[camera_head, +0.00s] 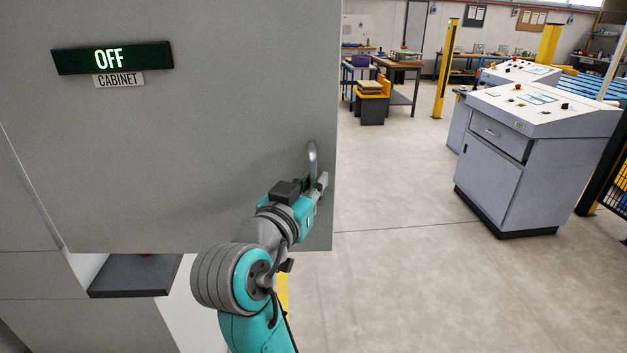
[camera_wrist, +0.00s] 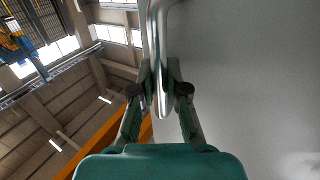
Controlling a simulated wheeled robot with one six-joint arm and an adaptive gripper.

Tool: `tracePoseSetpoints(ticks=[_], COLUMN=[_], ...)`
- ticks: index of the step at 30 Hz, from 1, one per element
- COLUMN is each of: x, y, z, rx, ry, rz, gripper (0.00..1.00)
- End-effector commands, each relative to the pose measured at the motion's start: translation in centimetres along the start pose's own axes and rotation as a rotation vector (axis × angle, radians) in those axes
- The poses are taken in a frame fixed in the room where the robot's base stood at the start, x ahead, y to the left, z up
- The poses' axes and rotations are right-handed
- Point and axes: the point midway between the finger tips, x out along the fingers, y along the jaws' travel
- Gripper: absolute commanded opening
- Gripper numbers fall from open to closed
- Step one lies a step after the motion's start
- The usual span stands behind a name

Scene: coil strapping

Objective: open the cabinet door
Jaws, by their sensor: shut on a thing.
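The cabinet door (camera_head: 200,170) is a large grey panel that fills the left half of the head view. Its free edge is on the right, beside open floor. A curved metal handle (camera_head: 312,155) stands near that edge, low on the door. My gripper (camera_head: 317,187) is at the lower part of the handle. In the wrist view, the handle (camera_wrist: 156,40) runs down between the two fingers of my gripper (camera_wrist: 160,90), which are shut on it. The door face (camera_wrist: 250,80) fills the right side there. My gripper hides the handle's lower end in the head view.
A lit OFF sign (camera_head: 112,58) and a CABINET label (camera_head: 118,80) are on the panel. A dark shelf (camera_head: 135,275) shows below its bottom edge. Grey control consoles (camera_head: 500,180) stand at the right. The floor (camera_head: 400,250) between is clear.

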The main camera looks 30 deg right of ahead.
Motion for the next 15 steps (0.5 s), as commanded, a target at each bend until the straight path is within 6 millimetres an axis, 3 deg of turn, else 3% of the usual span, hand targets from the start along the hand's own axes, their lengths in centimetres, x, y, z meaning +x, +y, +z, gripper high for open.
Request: tracePoseSetpoints(ticks=[8,9,11,15], x=[0.01,0.01,0.01,0.00], y=[-0.02,-0.02,-0.03,-0.03], z=[0.10,0.11,0.10,0.06], rx=[-0.001,-0.002,-0.001,-0.001], ry=[-0.003,-0.003,-0.002,-0.002], rz=[0.000,0.000,0.000,-0.001], gripper=[0.00,0.20,0.35,0.39])
